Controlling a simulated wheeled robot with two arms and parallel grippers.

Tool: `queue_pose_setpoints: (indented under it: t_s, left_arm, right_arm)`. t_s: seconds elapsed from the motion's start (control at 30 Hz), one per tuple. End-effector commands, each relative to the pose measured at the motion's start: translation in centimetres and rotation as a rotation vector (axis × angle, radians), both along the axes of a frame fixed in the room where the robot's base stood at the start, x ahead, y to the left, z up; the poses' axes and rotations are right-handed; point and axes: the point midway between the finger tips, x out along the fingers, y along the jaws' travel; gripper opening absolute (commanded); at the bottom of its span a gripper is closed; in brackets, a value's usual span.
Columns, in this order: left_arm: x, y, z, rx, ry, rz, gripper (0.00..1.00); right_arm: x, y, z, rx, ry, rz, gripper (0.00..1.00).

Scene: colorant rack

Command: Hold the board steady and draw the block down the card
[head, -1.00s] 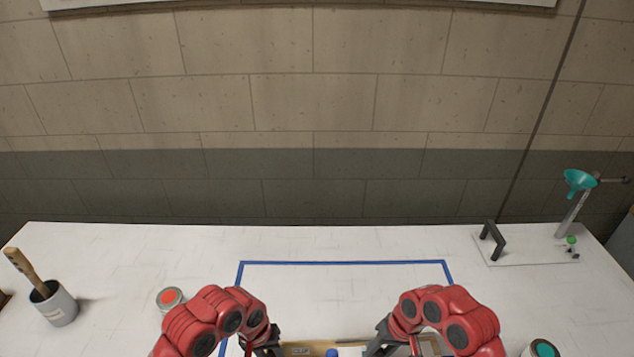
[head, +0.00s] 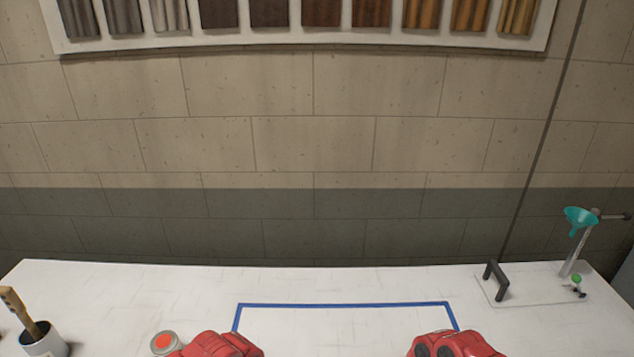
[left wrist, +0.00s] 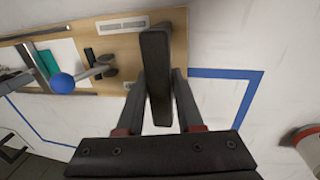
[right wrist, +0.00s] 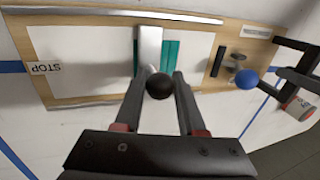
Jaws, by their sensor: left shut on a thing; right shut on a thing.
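The wooden board (right wrist: 235,28) lies on the table with a white card (right wrist: 85,55) between two metal rails. A silver block (right wrist: 150,48) lies across the card, with teal colour (right wrist: 172,60) showing along its sides. My right gripper (right wrist: 159,92) is shut on the block's black round knob (right wrist: 159,86). My left gripper (left wrist: 157,95) is shut on a black bar (left wrist: 155,60) at the board's end, away from the STOP label (right wrist: 47,69). A blue ball knob (left wrist: 62,83) sits on a clamp between block and bar. The head view shows neither gripper.
Blue tape (head: 345,305) outlines the work area. An orange-topped can (head: 164,342) and a brush pot (head: 45,342) stand at left. A stand with a teal funnel (head: 580,218) is at back right. The table behind the tape is clear.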

Motion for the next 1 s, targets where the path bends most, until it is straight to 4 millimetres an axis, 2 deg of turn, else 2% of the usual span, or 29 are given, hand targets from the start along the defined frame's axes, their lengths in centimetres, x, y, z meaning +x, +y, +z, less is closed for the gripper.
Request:
queue_pose_setpoints:
  t_s: [0.5,1.0]
  left_arm:
    - [-0.1,0.1,-0.1,0.002,0.002,0.0,0.0]
    - [-0.1,0.1,-0.1,0.002,0.002,0.0,0.0]
  right_arm:
    - [0.1,-2.0,0.0,-0.001,0.001,-0.004,0.0]
    - [0.1,-2.6,-0.1,-0.002,0.002,-0.004,0.0]
